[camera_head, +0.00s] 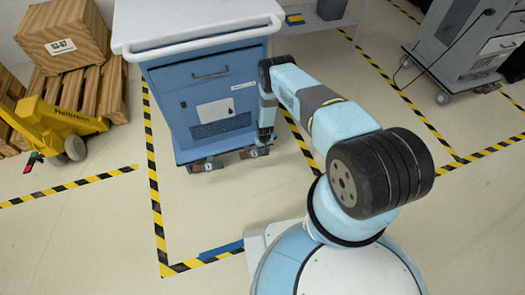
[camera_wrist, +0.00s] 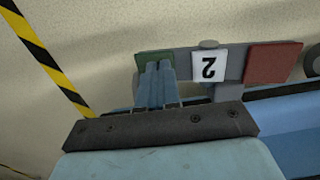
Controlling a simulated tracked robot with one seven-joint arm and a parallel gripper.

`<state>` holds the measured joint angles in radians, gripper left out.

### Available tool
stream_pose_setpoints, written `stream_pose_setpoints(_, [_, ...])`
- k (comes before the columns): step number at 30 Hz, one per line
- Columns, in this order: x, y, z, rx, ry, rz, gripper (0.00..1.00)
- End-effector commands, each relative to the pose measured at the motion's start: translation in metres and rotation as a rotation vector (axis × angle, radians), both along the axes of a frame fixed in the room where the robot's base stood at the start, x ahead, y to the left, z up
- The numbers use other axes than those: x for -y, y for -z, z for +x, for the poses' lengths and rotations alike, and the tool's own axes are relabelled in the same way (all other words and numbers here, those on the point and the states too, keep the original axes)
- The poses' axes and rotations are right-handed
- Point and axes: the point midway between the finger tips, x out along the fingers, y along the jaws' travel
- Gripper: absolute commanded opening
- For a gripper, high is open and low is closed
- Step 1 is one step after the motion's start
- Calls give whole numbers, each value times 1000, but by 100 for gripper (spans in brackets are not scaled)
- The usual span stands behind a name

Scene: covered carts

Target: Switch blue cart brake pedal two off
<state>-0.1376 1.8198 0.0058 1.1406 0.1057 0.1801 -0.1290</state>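Brake pedal two (camera_head: 255,152) is the right one. In the wrist view its white number plate (camera_wrist: 208,67) reads 2 upside down, between a green plate (camera_wrist: 145,60) on the left and a red plate (camera_wrist: 272,63) on the right. My gripper (camera_wrist: 157,68) has its fingers together, with the tips at the green plate and partly covering it. Contact cannot be told. In the head view my gripper (camera_head: 265,138) points down at pedal two's right end.
Brake pedal one (camera_head: 207,166) is left of pedal two. A yellow pallet jack (camera_head: 60,120) and a wooden crate (camera_head: 62,34) on pallets stand left. A grey cart (camera_head: 455,45) stands at the right. Striped floor tape (camera_head: 155,200) borders clear floor before the blue cart.

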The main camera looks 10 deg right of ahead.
Motion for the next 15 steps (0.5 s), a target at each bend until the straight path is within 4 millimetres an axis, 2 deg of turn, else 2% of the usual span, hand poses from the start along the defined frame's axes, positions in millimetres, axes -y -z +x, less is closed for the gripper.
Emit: stream_pose_setpoints(15, [2,-74,0,-1,1,1,0])
